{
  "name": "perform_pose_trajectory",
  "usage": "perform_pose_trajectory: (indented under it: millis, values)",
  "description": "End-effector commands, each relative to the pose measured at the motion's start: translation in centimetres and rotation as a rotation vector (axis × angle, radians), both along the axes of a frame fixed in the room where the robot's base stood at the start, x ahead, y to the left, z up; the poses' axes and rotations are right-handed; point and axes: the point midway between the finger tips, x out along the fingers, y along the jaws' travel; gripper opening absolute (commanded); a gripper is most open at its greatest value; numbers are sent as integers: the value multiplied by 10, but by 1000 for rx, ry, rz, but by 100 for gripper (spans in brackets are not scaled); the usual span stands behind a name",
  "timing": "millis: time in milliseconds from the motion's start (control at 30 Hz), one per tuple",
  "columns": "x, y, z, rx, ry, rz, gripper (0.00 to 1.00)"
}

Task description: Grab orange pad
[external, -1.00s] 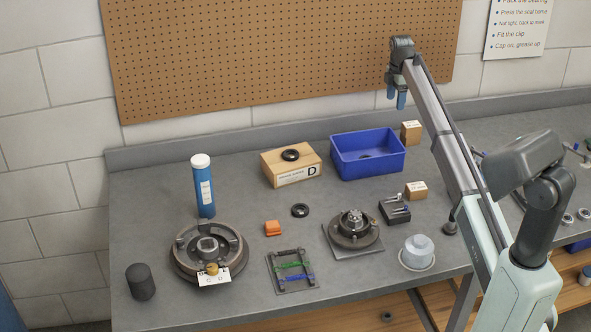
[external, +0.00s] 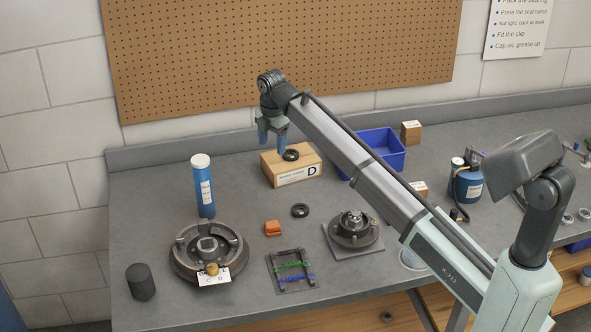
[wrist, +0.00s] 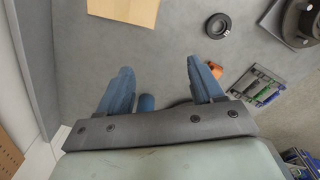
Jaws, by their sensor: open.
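The orange pad (external: 273,228) is a small block lying on the grey bench, between the blue tube and the black ring. In the wrist view the orange pad (wrist: 215,70) shows just right of the right finger, partly hidden by it.
A blue tube (external: 204,187) stands left of the pad and a round hub (external: 190,258) lies front left. A black ring (external: 300,210), a rack with green and blue items (external: 291,271) and a second hub (external: 352,230) lie right.

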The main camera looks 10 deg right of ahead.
Motion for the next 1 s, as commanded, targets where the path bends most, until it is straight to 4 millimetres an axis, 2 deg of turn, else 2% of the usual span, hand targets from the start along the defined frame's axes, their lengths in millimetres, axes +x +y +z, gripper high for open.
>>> perform_pose_trajectory:
  millis: [33,200,433,600,1000]
  values:
    - [-15,12,-1,0,-1,6,66]
    - [-55,44,-3,4,0,-52,66]
    - [-96,65,-6,9,4,-285,66]
    - [-118,67,-9,14,7,-553,66]
    - [-142,50,-15,22,19,-1305,66]
